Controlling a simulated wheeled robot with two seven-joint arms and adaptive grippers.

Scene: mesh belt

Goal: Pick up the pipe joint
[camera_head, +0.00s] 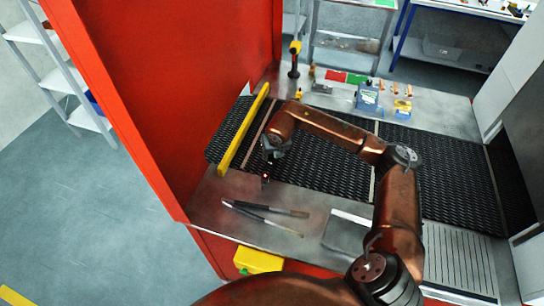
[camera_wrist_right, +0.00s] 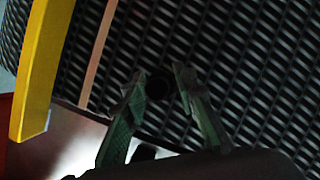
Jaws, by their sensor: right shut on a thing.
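My right gripper (camera_head: 266,172) hangs at the end of the copper-coloured arm, near the front edge of the black mesh belt (camera_head: 330,165). In the right wrist view its two greenish fingers (camera_wrist_right: 155,85) are shut on a dark, round piece, which I take as the pipe joint (camera_wrist_right: 158,86). The piece sits between the fingertips and its dark opening faces the camera. Its full shape is hidden, and in the head view it is too small and dark to make out clearly. My left gripper is not in view.
A yellow bar (camera_head: 243,130) crosses the belt left of the gripper, beside a red wall (camera_head: 165,80). Dark tools (camera_head: 270,210) lie on the metal ledge in front. A yellow box (camera_head: 257,261) hangs at the front.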

